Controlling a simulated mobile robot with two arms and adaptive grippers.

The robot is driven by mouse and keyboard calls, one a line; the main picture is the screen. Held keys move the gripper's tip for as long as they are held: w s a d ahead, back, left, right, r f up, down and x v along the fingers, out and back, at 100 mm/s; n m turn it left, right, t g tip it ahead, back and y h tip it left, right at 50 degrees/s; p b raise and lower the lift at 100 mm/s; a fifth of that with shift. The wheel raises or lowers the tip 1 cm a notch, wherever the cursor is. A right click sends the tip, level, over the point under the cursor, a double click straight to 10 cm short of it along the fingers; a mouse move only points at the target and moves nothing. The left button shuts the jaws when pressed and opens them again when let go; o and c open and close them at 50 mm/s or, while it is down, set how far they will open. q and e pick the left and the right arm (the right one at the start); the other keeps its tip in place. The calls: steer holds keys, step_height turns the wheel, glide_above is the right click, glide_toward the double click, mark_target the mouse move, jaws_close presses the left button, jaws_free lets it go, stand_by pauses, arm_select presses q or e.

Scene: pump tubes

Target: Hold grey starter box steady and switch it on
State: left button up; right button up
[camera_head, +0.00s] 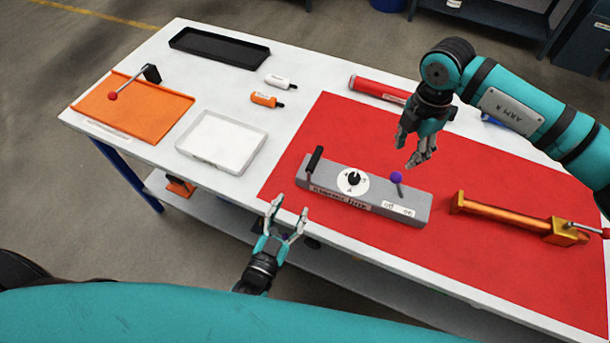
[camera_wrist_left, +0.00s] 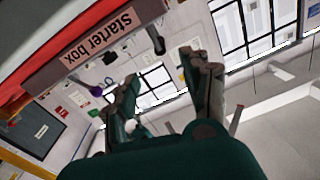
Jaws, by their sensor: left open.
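The grey starter box (camera_head: 375,204) lies on the red mat, with a black handle (camera_head: 315,158) at its left end. A white dial (camera_head: 352,180) with a black pointer is in its middle, and a purple-knobbed lever (camera_head: 397,178) is toward its right end. My left gripper (camera_head: 290,207) is open and empty, just in front of the box's left end and apart from it. In the left wrist view the box's label (camera_wrist_left: 101,36) reads "starter box". My right gripper (camera_head: 412,150) hangs above and behind the lever, fingers spread and empty.
An orange-gold pump tube (camera_head: 505,215) lies right of the box on the red mat (camera_head: 460,265). A red cylinder (camera_head: 375,88) lies behind. Two small bottles (camera_head: 264,100), a white tray (camera_head: 217,163), a black tray (camera_head: 240,59) and an orange tray (camera_head: 155,125) are to the left.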

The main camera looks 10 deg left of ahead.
mark_target(310, 169)
arm_select(q)
steer(key=w, duration=0.4)
steer(key=w+d, duration=0.1)
steer(key=w, duration=0.3)
steer(key=w+d, duration=0.1)
steer(key=w, duration=0.3)
steer(key=shift+w+d, duration=0.15)
steer(key=shift+w, duration=0.2)
jaws_close()
